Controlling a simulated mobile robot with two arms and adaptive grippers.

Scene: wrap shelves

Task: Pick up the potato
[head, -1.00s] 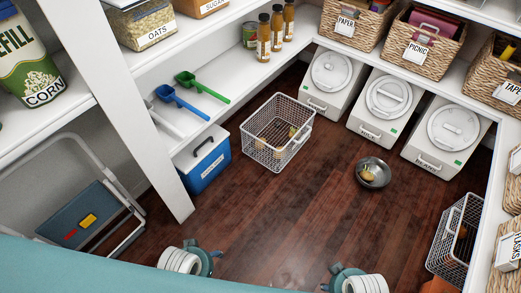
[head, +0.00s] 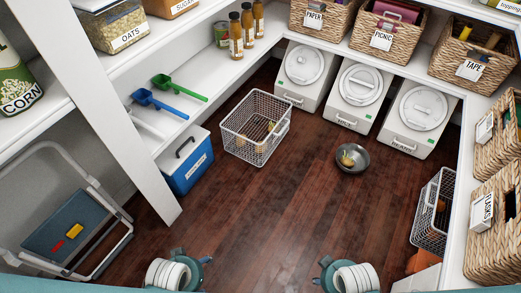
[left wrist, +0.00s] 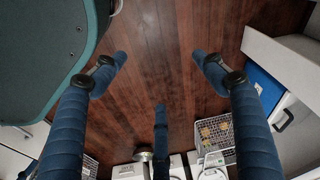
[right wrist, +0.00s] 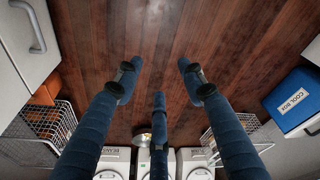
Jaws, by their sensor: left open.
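A yellowish potato (head: 347,159) lies in a round metal bowl (head: 360,167) on the floor, in front of the white bins. More potato-like pieces (head: 270,127) lie in a white wire basket (head: 256,150) left of the bowl; they also show in the left wrist view (left wrist: 214,131). My left gripper (head: 190,268) is low at the bottom of the head view, far from bowl and basket. Its fingers are spread and empty in the left wrist view (left wrist: 158,75). My right gripper (head: 335,270) is also low; its fingers are spread and empty in the right wrist view (right wrist: 158,76).
Lidded white bins (head: 357,97) line the back. A blue cool box (head: 185,162) stands at the left, near a folded step stool (head: 75,230). Another wire basket (head: 433,215) is at the right. The wooden floor (head: 270,220) between is clear.

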